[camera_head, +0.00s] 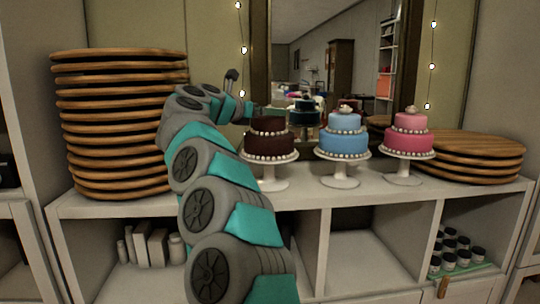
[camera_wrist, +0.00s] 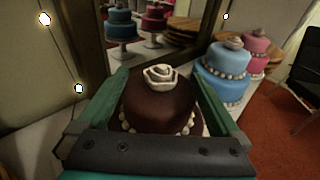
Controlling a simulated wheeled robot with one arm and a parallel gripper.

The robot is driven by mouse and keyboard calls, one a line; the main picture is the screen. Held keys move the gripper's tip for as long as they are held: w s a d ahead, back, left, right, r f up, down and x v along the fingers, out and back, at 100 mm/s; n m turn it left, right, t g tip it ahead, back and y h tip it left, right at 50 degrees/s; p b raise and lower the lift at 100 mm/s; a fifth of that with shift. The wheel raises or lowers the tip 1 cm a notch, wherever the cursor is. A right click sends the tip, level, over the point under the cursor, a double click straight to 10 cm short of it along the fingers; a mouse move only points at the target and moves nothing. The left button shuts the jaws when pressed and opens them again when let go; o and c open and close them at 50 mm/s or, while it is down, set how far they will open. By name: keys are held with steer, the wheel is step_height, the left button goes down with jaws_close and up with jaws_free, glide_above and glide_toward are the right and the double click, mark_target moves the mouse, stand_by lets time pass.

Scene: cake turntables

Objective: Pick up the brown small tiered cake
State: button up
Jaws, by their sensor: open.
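The brown small tiered cake (camera_head: 268,139) stands on a white pedestal stand (camera_head: 269,184) on the shelf top, left of the other two cakes. In the wrist view the brown cake (camera_wrist: 158,103) has a white rose on top and sits between the two green fingers of my gripper (camera_wrist: 165,100). The fingers are apart, one on each side of the cake. I cannot tell whether either finger touches it. In the head view my arm hides most of the gripper, which is at the upper left of the cake.
A blue cake (camera_head: 343,142) and a pink cake (camera_head: 409,139) stand on white stands to the right. A tall stack of wooden boards (camera_head: 115,130) is at left, a shorter stack (camera_head: 475,152) at right. A mirror (camera_head: 315,60) rises behind the cakes.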

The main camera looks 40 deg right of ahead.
steer(key=x, duration=0.2)
steer(key=p+x, duration=0.1)
steer(key=x, duration=0.1)
steer(key=shift+d+r, duration=0.2)
jaws_close()
stand_by(0.6)
